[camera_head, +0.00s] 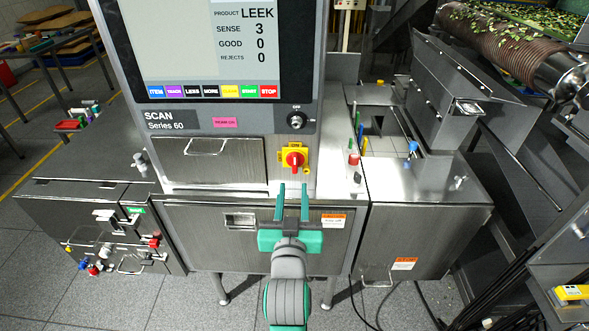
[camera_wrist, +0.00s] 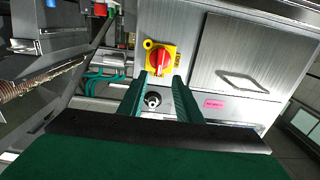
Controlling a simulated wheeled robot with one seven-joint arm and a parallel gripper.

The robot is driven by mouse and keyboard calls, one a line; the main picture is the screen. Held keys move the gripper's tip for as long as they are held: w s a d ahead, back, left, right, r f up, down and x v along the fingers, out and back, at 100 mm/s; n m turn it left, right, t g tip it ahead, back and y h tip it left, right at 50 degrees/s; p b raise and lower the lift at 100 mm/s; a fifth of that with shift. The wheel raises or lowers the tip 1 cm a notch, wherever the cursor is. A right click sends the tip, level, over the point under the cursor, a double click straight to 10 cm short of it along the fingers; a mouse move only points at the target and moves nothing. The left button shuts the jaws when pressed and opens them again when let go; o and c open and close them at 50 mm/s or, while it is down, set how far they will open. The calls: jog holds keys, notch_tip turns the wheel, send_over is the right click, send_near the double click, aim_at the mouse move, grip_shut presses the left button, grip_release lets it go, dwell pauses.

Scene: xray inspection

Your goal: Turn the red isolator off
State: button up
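The red isolator (camera_head: 293,158) is a red rotary knob on a yellow plate, set on the front of the steel scanning machine below its screen. It also shows in the wrist view (camera_wrist: 161,61), where the picture is turned over. My gripper (camera_head: 291,190) is open and empty, with its two green fingers pointing up toward the isolator, just below it in the head view. In the wrist view the fingers (camera_wrist: 160,82) frame the lower part of the plate. I cannot tell whether they touch the knob.
A black key switch (camera_head: 296,120) sits above the isolator, under the screen (camera_head: 215,50). A steel drawer front (camera_head: 210,162) is to the left. A steel ledge with small coloured items (camera_head: 353,160) is to the right.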

aim_at(295, 165)
jog(key=w, duration=0.9)
jog(key=shift+w+a, duration=0.15)
grip_shut()
